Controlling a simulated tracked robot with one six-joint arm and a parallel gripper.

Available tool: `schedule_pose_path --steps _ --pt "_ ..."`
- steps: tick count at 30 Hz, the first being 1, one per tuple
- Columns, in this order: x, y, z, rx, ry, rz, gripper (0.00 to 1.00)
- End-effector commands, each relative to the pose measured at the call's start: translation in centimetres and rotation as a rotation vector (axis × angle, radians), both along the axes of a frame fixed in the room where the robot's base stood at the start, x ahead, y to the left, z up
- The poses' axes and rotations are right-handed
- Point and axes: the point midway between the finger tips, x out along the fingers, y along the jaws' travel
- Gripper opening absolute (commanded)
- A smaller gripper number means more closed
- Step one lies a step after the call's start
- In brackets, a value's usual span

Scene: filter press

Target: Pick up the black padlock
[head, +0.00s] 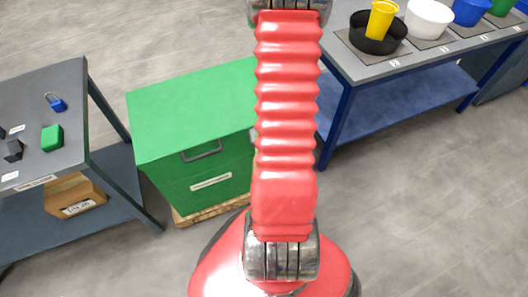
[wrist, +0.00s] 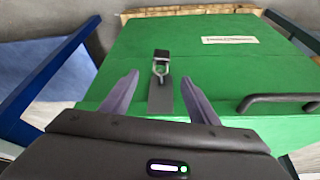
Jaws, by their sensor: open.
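A black padlock (wrist: 161,54) with a silver shackle shows in the wrist view, at a grey hasp plate (wrist: 160,100) on the green crate (wrist: 120,60). Its shackle appears to pass through the hasp; I cannot tell whether it is locked. My gripper (wrist: 160,77) is open, with one finger on each side of the hasp in the picture. The fingertips appear apart from the padlock, and nothing is between them but the view of the hasp and shackle. In the head view the padlock and my gripper are not visible.
The green crate (head: 190,105) stands on a wooden pallet, with a dark handle (head: 202,151). A left table (head: 70,85) holds a blue padlock (head: 56,103), a green block (head: 52,137) and a dark item (head: 13,150). A right bench (head: 400,62) holds coloured containers.

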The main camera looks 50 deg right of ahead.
Motion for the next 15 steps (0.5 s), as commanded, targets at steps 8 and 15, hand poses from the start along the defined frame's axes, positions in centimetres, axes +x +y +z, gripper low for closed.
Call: schedule_pose_path --steps 8,15 --pt "0.6 -0.5 -1.9 0.002 0.001 0.001 0.55" --pt "1.2 -1.0 -3.9 0.002 0.001 0.001 0.55"
